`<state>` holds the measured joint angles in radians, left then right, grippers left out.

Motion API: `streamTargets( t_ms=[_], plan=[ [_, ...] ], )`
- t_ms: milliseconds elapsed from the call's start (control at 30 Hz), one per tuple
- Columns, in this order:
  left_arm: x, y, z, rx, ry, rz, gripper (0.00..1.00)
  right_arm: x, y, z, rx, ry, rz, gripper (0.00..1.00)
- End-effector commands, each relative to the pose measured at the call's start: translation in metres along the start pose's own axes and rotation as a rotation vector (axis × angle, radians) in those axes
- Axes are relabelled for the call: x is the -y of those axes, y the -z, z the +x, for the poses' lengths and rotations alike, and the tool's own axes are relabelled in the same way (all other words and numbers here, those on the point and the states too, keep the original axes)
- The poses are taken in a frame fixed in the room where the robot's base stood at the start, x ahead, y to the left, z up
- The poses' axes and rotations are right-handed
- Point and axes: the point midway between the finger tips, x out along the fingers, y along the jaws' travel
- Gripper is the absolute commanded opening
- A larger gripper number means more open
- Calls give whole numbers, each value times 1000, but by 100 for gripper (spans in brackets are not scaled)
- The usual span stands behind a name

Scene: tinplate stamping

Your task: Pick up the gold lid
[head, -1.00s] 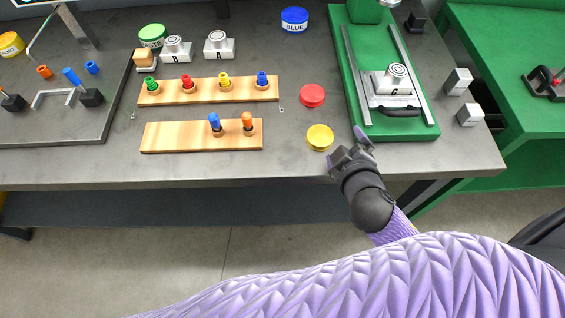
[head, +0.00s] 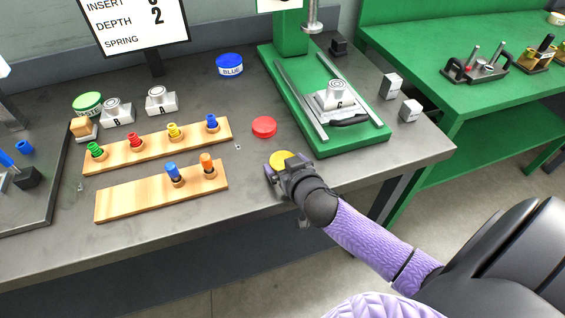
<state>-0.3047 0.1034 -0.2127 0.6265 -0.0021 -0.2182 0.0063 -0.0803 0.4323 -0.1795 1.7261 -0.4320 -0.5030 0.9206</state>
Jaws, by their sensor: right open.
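The gold lid (head: 281,157) is a small yellow disc on the grey bench, near its front edge and in front of the red lid (head: 264,127). My right gripper (head: 279,175) is open at the near side of the gold lid and hides part of it. I cannot tell whether the fingers touch the lid. My left gripper is out of the picture.
A green press (head: 330,143) holding a die block stands right of the lid. Two wooden peg boards (head: 120,204) lie to the left. A blue tin (head: 229,66) stands behind. A green bench (head: 470,100) is at the right.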

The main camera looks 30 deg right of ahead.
Motion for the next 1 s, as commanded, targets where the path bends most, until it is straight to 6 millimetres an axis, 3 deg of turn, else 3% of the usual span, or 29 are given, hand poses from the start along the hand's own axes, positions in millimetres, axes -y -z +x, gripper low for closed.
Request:
streamTargets(
  t_ms=[67,300,367,567,800,1000],
  plan=[
    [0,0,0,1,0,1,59,0,0,0,0,0,0,96],
    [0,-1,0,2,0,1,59,0,0,0,-1,0,-1,45],
    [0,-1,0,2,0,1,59,0,0,0,-1,0,-1,35],
    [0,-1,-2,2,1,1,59,0,3,-2,-1,0,-1,34],
    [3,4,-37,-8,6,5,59,0,60,-25,-7,1,0,34],
    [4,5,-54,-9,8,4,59,-1,95,-38,-6,-3,0,34]
  ],
)
